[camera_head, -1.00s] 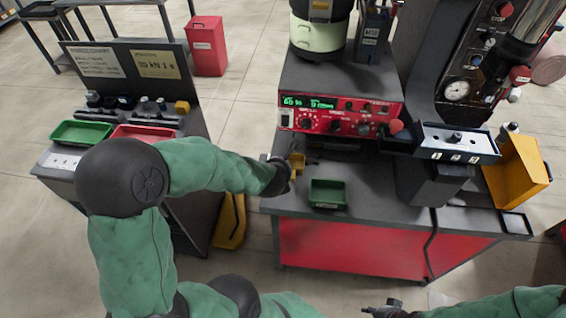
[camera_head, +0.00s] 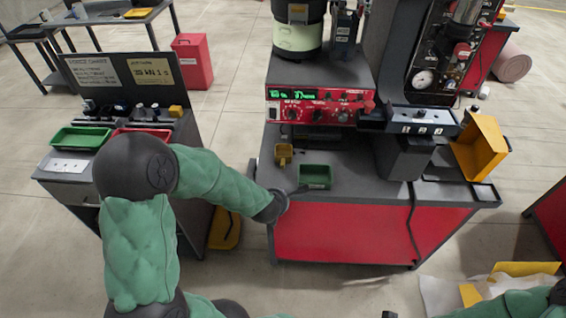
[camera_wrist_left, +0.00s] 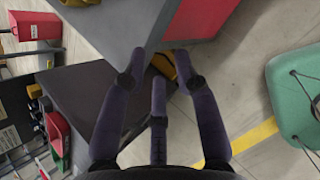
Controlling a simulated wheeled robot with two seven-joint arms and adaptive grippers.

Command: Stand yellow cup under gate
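The yellow cup (camera_head: 284,153) stands on the dark bench top (camera_head: 345,195), left of a green tray and below the red control panel's left end. My left gripper (camera_head: 300,189) is at the bench's front left edge, nearer to me than the cup and apart from it. In the left wrist view my left gripper's fingers (camera_wrist_left: 160,85) are spread, with nothing between them. A yellow piece (camera_wrist_left: 80,2) shows at that view's top edge. I cannot tell which part is the gate. Only a dark bit of my right gripper (camera_head: 388,314) shows at the bottom edge.
The green tray (camera_head: 315,176) is just right of the cup. The red control panel (camera_head: 318,107) stands behind, with a labelled dark ledge (camera_head: 420,121) and a yellow chute (camera_head: 481,148) to the right. A side table with a green tray (camera_head: 80,137) is at left.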

